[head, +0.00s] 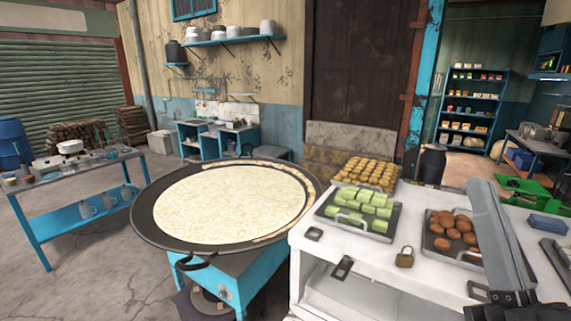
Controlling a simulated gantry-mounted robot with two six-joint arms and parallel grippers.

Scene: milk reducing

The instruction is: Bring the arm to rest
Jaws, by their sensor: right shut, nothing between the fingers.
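My right arm shows at the right edge of the head view, as a grey link in front of the white counter. My right gripper (480,291) is dark and low at the bottom right, shut and empty. It is in front of the tray of brown balls, apart from the pan. A wide dark pan (143,226) holds a pale layer of milk (232,203), with thicker cream-coloured strips along its far and right rim. My left gripper is not in view.
A blue side table (85,212) stands left. Open floor lies between.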

